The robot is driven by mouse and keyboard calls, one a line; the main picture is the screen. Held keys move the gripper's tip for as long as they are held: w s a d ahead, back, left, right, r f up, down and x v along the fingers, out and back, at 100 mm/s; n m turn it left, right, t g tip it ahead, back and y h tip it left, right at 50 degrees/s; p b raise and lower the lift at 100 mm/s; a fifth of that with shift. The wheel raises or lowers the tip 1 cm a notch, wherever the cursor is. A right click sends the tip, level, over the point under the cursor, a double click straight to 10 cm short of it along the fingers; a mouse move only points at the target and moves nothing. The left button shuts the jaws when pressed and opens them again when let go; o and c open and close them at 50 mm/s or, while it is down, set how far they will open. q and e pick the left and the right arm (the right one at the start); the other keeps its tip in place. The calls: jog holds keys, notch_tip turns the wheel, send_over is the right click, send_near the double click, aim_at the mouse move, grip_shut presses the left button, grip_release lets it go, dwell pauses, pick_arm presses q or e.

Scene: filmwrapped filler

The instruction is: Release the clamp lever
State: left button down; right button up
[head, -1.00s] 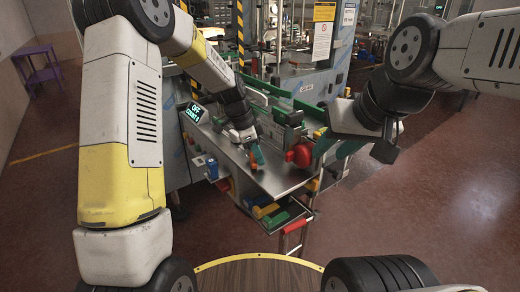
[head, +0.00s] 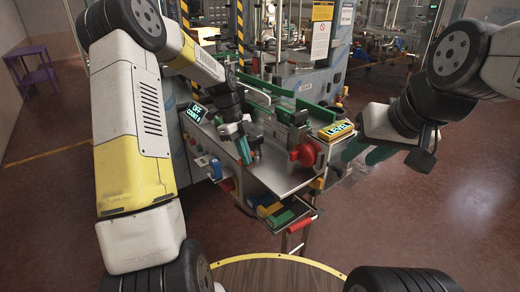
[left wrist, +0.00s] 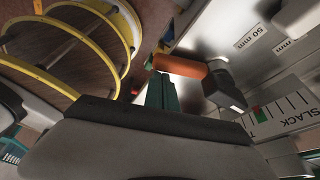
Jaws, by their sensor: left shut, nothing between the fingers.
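An orange cylindrical handle (left wrist: 180,67), which looks like the clamp lever's grip, lies at the tips of my left gripper in the left wrist view. A dark grey arm joins its right end. My left gripper (head: 245,160) has its teal fingers together over the machine's steel top in the head view. Its fingers also show in the left wrist view (left wrist: 160,90), close to the handle; I cannot tell if they touch it. In the head view the handle is not clearly visible. My right gripper (head: 368,154) hangs right of the machine, partly hidden, its opening unclear.
A red round knob (head: 304,153) and a yellow label box (head: 336,131) stand on the machine's right. A small display (head: 197,112) is at its left. A tray of coloured blocks (head: 280,212) sits below. Floor at right is clear.

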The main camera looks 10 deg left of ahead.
pick_arm(q)
jog(key=a+m, duration=0.1)
jog(key=w+a+m, duration=0.1)
jog(key=shift+m+g+y, duration=0.3)
jog(key=shift+m, duration=0.1)
jog(key=shift+w+a, duration=0.15)
jog(key=shift+a, duration=0.2)
jog(key=shift+w+a, duration=0.1)
jog(key=shift+a, duration=0.05)
